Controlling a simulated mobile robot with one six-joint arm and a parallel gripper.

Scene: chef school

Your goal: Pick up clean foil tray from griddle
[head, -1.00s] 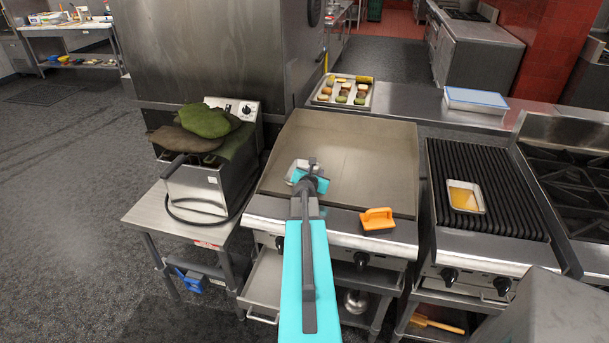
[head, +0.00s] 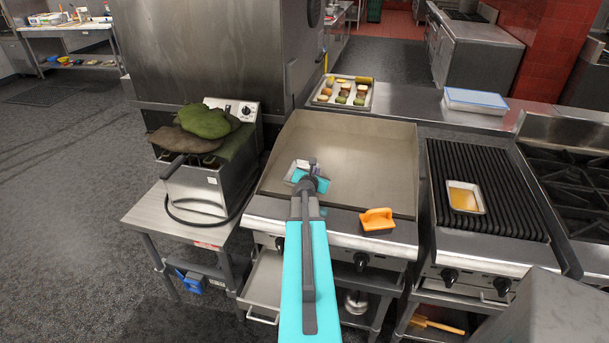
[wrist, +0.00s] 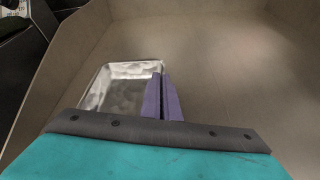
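The clean foil tray (wrist: 125,88) is a small, shiny, empty rectangular pan. In the head view the tray (head: 295,172) is over the front left of the griddle (head: 355,150), partly hidden by my gripper (head: 312,168). In the wrist view the two purple fingers of my gripper (wrist: 162,97) are close together at the tray's right wall, with that wall running in between them. The gripper looks shut on this wall. I cannot tell whether the tray's base touches the griddle.
A fryer (head: 205,185) with green cloths stands left. A foil tray with yellow liquid (head: 465,198) lies on the ribbed grill at right. A tray of vegetables (head: 342,92) is behind the griddle.

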